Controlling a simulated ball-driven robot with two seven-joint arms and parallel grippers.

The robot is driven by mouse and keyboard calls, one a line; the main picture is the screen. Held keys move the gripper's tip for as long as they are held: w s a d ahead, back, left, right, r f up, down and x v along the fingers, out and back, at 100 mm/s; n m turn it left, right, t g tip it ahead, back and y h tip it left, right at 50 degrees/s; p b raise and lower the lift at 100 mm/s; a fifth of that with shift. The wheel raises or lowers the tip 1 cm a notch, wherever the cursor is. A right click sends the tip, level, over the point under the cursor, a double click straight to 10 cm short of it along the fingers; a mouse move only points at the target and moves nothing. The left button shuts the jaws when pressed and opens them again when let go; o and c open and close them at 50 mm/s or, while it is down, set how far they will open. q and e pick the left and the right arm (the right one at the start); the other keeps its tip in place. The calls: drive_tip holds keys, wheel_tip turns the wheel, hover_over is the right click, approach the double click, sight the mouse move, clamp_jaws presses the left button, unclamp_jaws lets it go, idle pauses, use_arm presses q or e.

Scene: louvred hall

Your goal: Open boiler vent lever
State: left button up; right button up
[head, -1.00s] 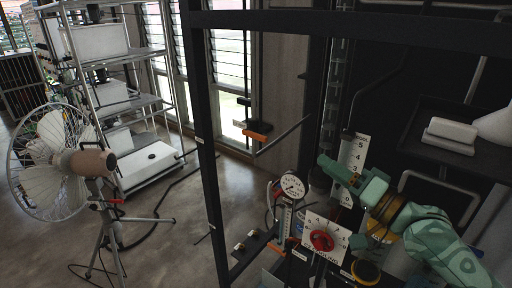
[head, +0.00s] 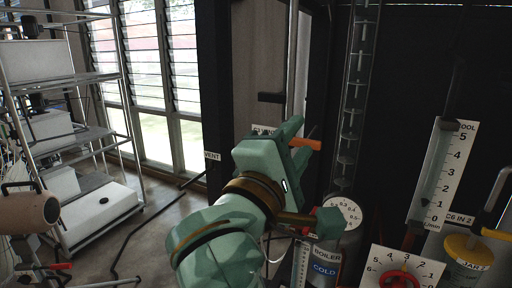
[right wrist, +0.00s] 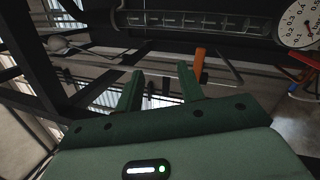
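The vent lever has an orange handle (head: 305,143), which shows in the head view just right of my right gripper's fingers. My green right gripper (head: 294,142) reaches up to it and hides part of the lever and its label. In the right wrist view the two fingers of my right gripper (right wrist: 158,78) stand apart with nothing seen held between them. The orange handle (right wrist: 199,66) shows there beside the right-hand fingertip, not between the fingers. Whether it touches that finger I cannot tell. My left gripper is in neither view.
A dial gauge (head: 347,211), a boiler cylinder (head: 324,262) and a red knob on a white scale (head: 400,279) stand below and right of my arm. A flow tube (head: 431,185) stands further right. A shelf rack (head: 128,126) stands left.

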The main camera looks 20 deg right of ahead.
sight(298, 142)
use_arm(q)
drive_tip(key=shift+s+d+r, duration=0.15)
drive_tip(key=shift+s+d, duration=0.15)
use_arm(e)
drive_tip(key=w+d+f+m+y, duration=0.1)
drive_tip(key=w+d+f+y, duration=0.2)
drive_tip(key=w+d, duration=0.4)
drive_tip(key=shift+w+f+m, duration=0.4)
drive_tip(key=shift+w+f, duration=0.15)
drive_tip(key=shift+f, duration=0.25)
drive_tip(key=shift+d, duration=0.15)
drive_tip(key=shift+c, duration=0.4)
clamp_jaws()
idle(0.4)
